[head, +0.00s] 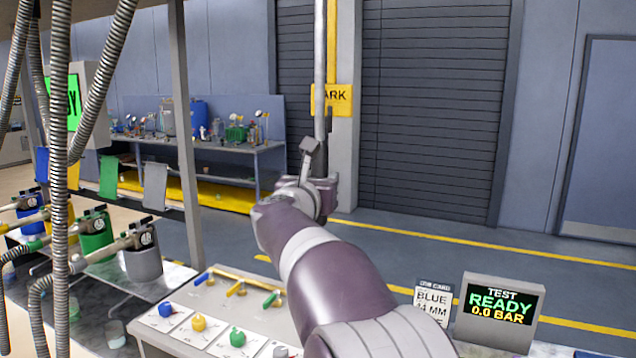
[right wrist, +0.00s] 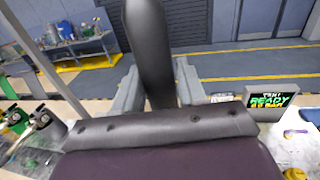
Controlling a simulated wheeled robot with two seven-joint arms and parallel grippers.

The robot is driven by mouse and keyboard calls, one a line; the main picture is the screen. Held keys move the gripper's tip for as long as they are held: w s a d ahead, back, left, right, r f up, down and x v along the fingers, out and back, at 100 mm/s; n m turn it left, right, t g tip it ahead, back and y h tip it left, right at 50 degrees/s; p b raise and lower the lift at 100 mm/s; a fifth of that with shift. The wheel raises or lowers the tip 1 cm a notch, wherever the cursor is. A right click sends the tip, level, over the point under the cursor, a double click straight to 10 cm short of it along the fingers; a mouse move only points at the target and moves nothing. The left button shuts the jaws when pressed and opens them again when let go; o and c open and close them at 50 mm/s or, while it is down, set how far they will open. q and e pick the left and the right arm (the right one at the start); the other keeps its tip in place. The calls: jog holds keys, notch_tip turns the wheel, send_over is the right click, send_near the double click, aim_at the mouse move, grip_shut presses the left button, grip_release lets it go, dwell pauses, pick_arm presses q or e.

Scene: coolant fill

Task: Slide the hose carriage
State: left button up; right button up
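My right gripper (head: 318,172) is raised in the middle of the head view, at the lower end of an upright pole (head: 320,60) that runs out of the top. In the right wrist view a thick dark bar (right wrist: 150,50) stands between the two fingers, which appear to close on it from both sides. A carriage or rail above is out of view. Ribbed metal hoses (head: 59,150) hang at the left, apart from my right gripper. My left gripper is not in view.
Green (head: 96,232) and grey (head: 142,262) canisters with nozzles stand at the left. A grey post (head: 186,130) rises behind them. A panel (head: 212,325) with coloured knobs and levers lies below my arm. A test screen (head: 498,308) reads READY, 0.0 BAR. The floor behind is clear.

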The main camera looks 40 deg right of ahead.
jog(key=shift+o, duration=0.9)
jog(key=shift+d, duration=0.15)
jog(key=shift+s+a, duration=0.15)
jog(key=shift+a, duration=0.2)
jog(key=b+v, duration=0.3)
jog(key=v, duration=0.9)
jog(key=shift+b, duration=0.4)
jog(key=shift+s, duration=0.1)
